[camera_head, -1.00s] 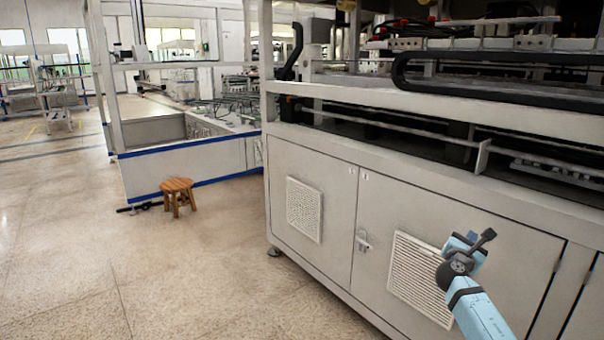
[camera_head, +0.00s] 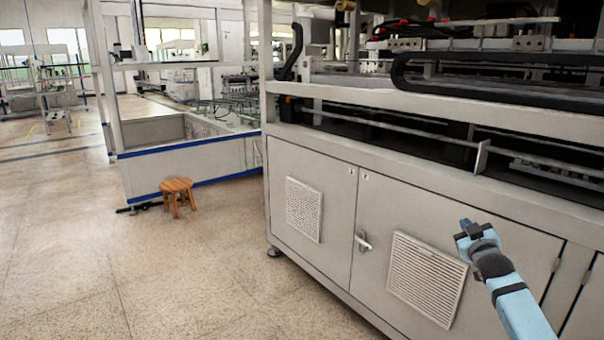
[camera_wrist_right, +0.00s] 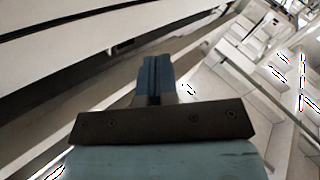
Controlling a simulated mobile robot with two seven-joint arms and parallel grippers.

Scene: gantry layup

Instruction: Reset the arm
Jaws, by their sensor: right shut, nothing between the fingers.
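My right arm comes in from the lower right of the head view. Its gripper (camera_head: 467,227) points up and to the left, in front of the grey machine cabinet (camera_head: 335,260). In the right wrist view the two blue fingers of the gripper (camera_wrist_right: 156,72) are together, with nothing between them. No object is held. My left gripper is not in either view.
The cabinet has vented doors and a latch handle (camera_head: 363,241), close behind my right gripper. A rail and machine parts run above it. A wooden stool (camera_head: 178,187) stands on the open floor (camera_head: 90,260) to the left.

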